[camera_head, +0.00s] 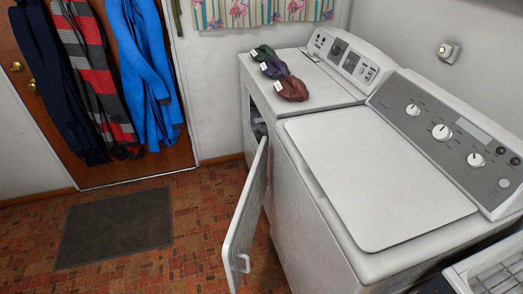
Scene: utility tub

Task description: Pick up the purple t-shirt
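The purple t-shirt (273,69) lies bunched up on top of the farther white machine (325,92), with a small white tag at its left side. It sits between a dark green garment (262,52) behind it and a brown-red garment (292,89) in front of it. The three lie close together in a row, and I cannot tell whether they touch. Neither of my grippers shows in the head view.
The farther machine's front door (246,215) hangs open into the floor space. A nearer white machine (380,175) stands at right. A grey mat (117,227) lies on the clear tiled floor. Clothes (148,70) hang on the wooden door at back left.

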